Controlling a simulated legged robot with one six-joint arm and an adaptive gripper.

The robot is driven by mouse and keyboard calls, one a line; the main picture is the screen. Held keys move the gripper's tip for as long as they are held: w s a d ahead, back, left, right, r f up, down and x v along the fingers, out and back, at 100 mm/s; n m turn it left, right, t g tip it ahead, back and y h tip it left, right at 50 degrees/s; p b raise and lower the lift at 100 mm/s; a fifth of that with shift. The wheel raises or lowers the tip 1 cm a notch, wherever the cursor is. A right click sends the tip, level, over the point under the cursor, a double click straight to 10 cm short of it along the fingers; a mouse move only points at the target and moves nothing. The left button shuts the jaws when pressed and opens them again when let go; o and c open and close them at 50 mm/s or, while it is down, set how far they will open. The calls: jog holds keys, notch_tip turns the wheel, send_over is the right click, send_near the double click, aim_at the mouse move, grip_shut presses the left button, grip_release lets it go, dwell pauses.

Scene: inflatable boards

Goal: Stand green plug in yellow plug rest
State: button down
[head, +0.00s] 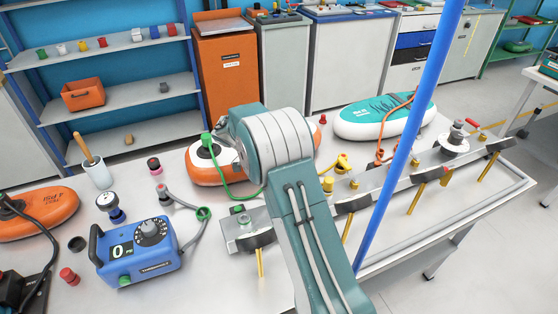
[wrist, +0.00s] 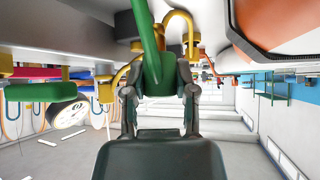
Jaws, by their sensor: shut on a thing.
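My gripper (wrist: 160,92) is shut on a green plug (wrist: 158,72) in the wrist view, which looks upside down, with the table surface at the top. A green hose (wrist: 148,30) runs from the plug. A yellow bent piece (wrist: 181,22) shows just beyond the plug; I cannot tell whether they touch. A green hose (head: 220,178) there runs from the orange board behind my arm. A yellow fitting (head: 342,163) stands right of my arm. It may be the yellow plug rest, but its shape is unclear.
An orange and white board (head: 202,172) lies behind my arm, and a teal board (head: 372,120) behind right. A blue pump box (head: 138,252) stands left. A blue upright pole (head: 408,145) and a grey rail (head: 398,187) with yellow pegs are on the right.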

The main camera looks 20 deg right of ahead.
jog(key=shift+f, duration=1.25)
jog(key=shift+f, duration=1.4)
dwell(0.6)
jog(key=shift+c, duration=1.7)
grip_release()
jog(key=shift+a, duration=0.1)
jog(key=v, duration=0.7)
jog(key=shift+a, duration=0.2)
